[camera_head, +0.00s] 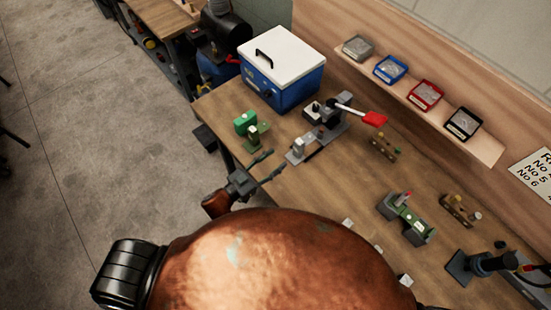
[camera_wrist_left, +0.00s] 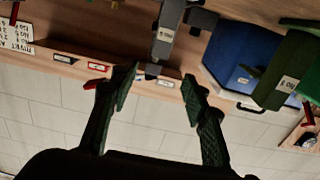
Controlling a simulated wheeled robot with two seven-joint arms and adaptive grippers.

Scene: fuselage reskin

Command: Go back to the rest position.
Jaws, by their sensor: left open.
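My left gripper (camera_head: 276,164) is at the near left edge of the wooden workbench (camera_head: 320,205), with its two fingers spread apart and nothing between them. In the left wrist view the fingers (camera_wrist_left: 159,75) are also apart and empty. A green device (camera_head: 246,123) stands just beyond the gripper, and a grey lever press (camera_head: 325,125) with a red handle stands farther right. I cannot tell whether the fingers touch the bench. My right gripper does not show.
A blue box with a white lid (camera_head: 283,62) stands at the back left of the bench. Several small tins (camera_head: 426,94) sit on a wall shelf (camera_head: 485,144). A green tool (camera_head: 406,219) and a black stand (camera_head: 480,264) are at the right. Grey floor (camera_head: 100,130) is open at left.

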